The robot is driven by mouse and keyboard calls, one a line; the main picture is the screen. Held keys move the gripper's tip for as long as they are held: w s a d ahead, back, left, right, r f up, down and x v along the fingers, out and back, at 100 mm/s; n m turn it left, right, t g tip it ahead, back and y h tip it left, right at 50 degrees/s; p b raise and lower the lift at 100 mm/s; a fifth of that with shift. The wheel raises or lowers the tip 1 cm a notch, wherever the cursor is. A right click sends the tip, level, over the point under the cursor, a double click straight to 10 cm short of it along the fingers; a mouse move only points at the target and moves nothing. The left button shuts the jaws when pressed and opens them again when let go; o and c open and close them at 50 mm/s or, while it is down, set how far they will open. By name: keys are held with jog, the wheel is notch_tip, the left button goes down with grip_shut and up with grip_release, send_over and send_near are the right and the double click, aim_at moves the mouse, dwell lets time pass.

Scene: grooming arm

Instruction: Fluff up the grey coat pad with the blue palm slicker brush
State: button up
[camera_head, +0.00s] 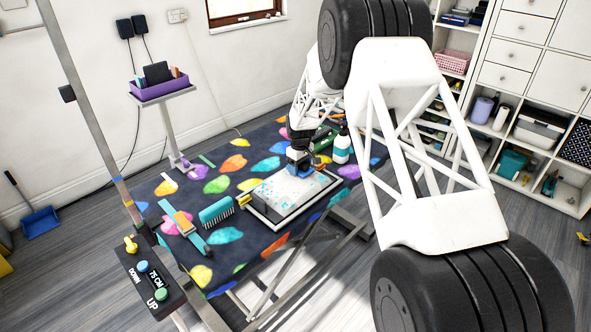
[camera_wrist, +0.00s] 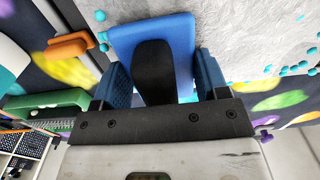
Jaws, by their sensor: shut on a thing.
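My gripper (camera_head: 299,154) is over the far end of the coat pad in the head view. In the wrist view my gripper (camera_wrist: 156,92) is shut on the black handle of the blue palm slicker brush (camera_wrist: 180,28). The brush (camera_head: 297,166) is at the pad's surface; its bristles are hidden, so I cannot tell if they touch. The coat pad (camera_head: 285,198) lies on the table in a dark-edged frame, pale grey with scattered turquoise bits. Its pale grey surface also fills the upper right of the wrist view (camera_wrist: 245,40).
The grooming table (camera_head: 262,238) has a colourful spotted cover. A post (camera_head: 90,105) rises at the left.

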aim_at(267, 194)
jog(key=shift+w+d, duration=1.25)
jog(key=shift+f, duration=0.1)
jog(key=shift+s+a+f, duration=0.15)
jog(key=shift+s+a, duration=2.25)
jog(key=shift+s, duration=0.1)
jog(key=shift+s+a+r, duration=0.25)
jog(key=shift+s+a, duration=0.25)
jog(key=shift+a, duration=0.1)
jog(key=shift+s+a, duration=1.75)
jog(key=shift+a, duration=0.05)
jog(key=shift+s+a+f, duration=0.1)
jog(key=shift+s+a, duration=2.3)
jog(key=shift+s, duration=0.05)
